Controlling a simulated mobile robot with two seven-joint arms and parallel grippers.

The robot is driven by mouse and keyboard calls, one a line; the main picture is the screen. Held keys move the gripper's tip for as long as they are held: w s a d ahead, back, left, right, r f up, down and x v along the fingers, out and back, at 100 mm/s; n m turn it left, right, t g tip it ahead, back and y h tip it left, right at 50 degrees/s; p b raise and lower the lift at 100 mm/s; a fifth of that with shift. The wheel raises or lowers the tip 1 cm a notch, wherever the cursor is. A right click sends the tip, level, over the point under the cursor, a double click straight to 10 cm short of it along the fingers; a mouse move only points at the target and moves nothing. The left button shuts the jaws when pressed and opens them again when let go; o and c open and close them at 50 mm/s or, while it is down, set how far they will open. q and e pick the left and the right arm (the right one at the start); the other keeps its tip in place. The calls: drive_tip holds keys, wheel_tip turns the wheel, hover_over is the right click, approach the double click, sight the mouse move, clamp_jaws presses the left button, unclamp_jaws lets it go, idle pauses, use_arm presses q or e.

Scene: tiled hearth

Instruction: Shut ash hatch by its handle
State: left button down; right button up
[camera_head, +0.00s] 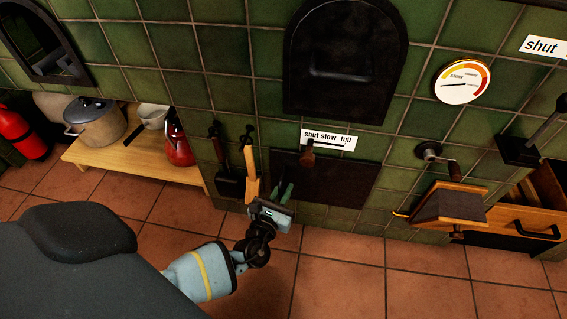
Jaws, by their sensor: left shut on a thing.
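The ash hatch (340,182) appears to be the dark, low rectangular panel in the green tiled wall, below the arched black door. My left gripper (282,194) reaches in from the lower left and is at the panel's lower left edge. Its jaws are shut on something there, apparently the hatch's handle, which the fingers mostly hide. I cannot tell how far open the hatch is. My right gripper is not in view.
A wooden knob (308,152) hangs below the "shut slow full" label. Hearth tools (249,168) hang close left of my gripper. A crank (437,157) and a slanted wooden piece (447,205) stick out at right. The tiled floor (340,285) in front is clear.

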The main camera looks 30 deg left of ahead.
use_arm(q)
drive_tip(key=shift+w+a+r+y, duration=0.2)
drive_tip(key=shift+a+r+y, duration=0.15)
drive_tip(key=shift+a, duration=0.35)
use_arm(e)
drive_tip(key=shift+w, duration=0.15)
use_arm(q)
drive_tip(key=c, duration=1.5)
unclamp_jaws()
drive_tip(key=shift+s+f, duration=0.1)
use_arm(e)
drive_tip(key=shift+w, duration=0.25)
use_arm(q)
drive_tip(key=shift+d+f, duration=0.1)
drive_tip(key=shift+d, duration=0.15)
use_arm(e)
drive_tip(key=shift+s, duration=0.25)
